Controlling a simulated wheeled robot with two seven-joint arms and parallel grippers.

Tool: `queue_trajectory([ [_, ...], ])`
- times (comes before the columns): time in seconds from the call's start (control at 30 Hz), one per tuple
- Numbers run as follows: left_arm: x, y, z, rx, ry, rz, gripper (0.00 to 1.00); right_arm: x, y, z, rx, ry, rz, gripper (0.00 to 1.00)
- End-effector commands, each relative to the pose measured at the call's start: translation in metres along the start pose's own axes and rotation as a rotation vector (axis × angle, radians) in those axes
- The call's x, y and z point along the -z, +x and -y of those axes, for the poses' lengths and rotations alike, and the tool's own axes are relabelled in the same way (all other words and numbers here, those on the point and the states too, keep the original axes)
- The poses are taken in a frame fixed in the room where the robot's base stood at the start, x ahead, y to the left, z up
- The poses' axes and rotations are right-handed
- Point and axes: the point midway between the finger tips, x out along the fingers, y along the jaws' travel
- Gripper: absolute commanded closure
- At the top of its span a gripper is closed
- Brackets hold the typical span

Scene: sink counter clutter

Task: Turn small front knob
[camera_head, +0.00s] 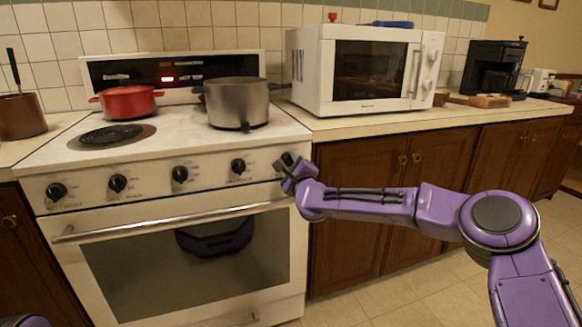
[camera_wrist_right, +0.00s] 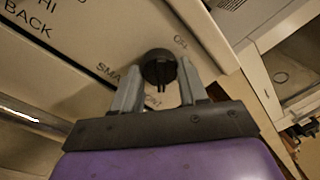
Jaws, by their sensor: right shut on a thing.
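The black stove knob at the right end of the control panel (camera_wrist_right: 158,68) sits between the two fingers of my right gripper (camera_wrist_right: 158,88). In the wrist view, "OFF" and a partly hidden label starting "SMA" are printed around this knob. My right gripper is shut on it. In the head view, my right gripper (camera_head: 290,168) is at the right end of the stove's front panel (camera_head: 210,180) and mostly hides the knob. My left gripper is not in view.
Several other black knobs, such as the nearest one (camera_head: 238,166), line the panel to the left. The oven handle (camera_head: 170,222) runs below. A grey pot (camera_head: 237,103) and a red pot (camera_head: 127,102) stand on the stove. A white microwave (camera_head: 365,70) stands on the counter.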

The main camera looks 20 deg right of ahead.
Motion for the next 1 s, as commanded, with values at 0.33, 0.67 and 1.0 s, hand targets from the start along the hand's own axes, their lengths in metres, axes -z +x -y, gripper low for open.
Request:
queue_trajectory([
  [0.33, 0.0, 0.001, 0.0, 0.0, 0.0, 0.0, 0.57, 0.001, 0.0, -0.001, -0.002, 0.011, -0.002, 0.88],
  [0.67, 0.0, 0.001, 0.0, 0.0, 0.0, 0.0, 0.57, 0.0, 0.0, -0.001, -0.001, 0.01, -0.001, 0.32],
  [1.0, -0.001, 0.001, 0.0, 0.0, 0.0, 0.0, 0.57, 0.0, -0.026, 0.001, -0.001, 0.01, 0.001, 0.32],
])
